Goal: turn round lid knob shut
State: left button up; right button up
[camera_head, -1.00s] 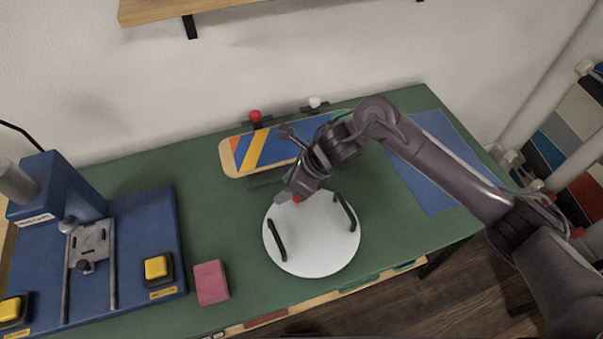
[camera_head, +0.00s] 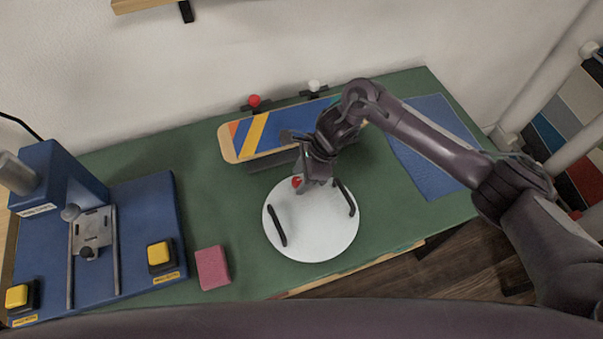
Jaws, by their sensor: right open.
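A round white lid (camera_head: 311,236) lies on the green table, with two dark bar handles, a left one (camera_head: 277,225) and a right one (camera_head: 345,197). A small red spot (camera_head: 296,182) shows at its far edge, partly beside my gripper. My right gripper (camera_head: 307,188) is open and points down over the far part of the lid, between the two handles. It hides part of the lid's far rim. I cannot tell whether it touches the lid. No separate knob shows clearly. My left gripper is not in view.
A striped skateboard deck (camera_head: 238,141) lies behind the lid, by a red-knobbed clamp (camera_head: 254,101) and a white-knobbed one (camera_head: 314,86). A pink block (camera_head: 211,268) and a blue press with yellow buttons (camera_head: 160,255) stand left. A blue mat (camera_head: 433,150) lies right.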

jog(key=shift+c, duration=0.9)
jog(key=c, duration=0.8)
